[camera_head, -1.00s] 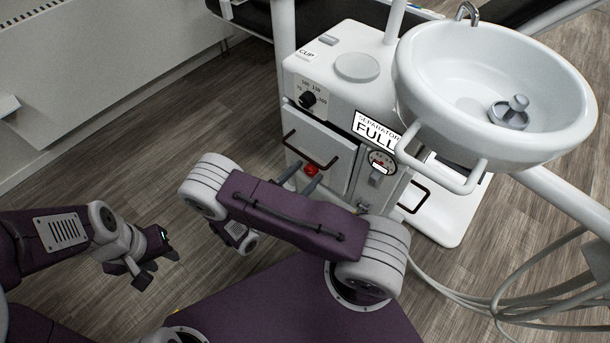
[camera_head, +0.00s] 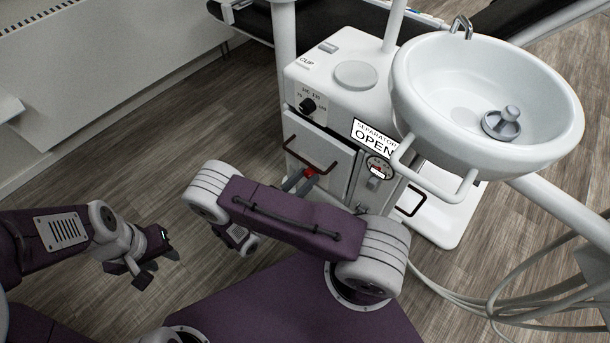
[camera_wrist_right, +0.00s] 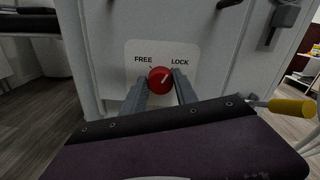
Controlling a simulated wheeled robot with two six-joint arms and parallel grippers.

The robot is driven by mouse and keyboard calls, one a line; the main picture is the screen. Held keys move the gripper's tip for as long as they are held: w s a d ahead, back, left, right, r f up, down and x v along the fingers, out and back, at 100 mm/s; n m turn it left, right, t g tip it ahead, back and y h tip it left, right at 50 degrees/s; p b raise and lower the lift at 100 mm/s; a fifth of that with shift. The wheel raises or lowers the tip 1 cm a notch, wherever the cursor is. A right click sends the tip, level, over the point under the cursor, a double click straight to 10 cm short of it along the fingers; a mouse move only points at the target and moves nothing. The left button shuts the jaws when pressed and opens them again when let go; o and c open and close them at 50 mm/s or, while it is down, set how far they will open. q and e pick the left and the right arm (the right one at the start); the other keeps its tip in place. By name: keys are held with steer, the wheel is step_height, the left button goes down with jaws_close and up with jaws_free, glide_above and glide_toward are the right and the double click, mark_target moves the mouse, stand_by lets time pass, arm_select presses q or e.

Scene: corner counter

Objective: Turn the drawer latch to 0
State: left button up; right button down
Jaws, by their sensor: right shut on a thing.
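The drawer latch is a round red knob (camera_wrist_right: 160,80) on a white plate with FREE at the upper left and LOCK at the upper right. A pale mark on the knob points up and right, toward LOCK. My right gripper (camera_wrist_right: 160,88) is shut on the knob, one finger on each side. In the head view the red knob (camera_head: 311,173) shows low on the cabinet drawer front (camera_head: 325,155), partly hidden by the fingers. My left gripper (camera_head: 150,268) is empty and open, low at the left, far from the cabinet.
A dark drawer handle (camera_head: 310,155) sits above the latch. A separator panel (camera_head: 374,138) reading OPEN and a lever (camera_head: 374,180) are to its right. A black dial (camera_head: 307,105) is above. The white basin (camera_head: 490,100) overhangs at the right. Floor at the left is clear.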

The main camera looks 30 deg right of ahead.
steer(key=n+p, duration=0.1)
steer(key=n, duration=0.2)
steer(key=shift+n, duration=0.3)
steer(key=n+p, duration=0.1)
steer(key=n, duration=0.2)
steer(key=shift+w+n, duration=0.1)
steer(key=shift+n, duration=0.2)
steer(key=n, duration=0.3)
steer(key=shift+f+n+p, duration=0.15)
steer(key=shift+n+p, duration=0.15)
steer(key=shift+p, duration=0.05)
steer(key=shift+n, duration=1.8)
steer(key=shift+f, duration=0.1)
steer(key=c, duration=1)
jaws_free()
steer(key=shift+o, duration=0.2)
steer(key=shift+a, duration=0.2)
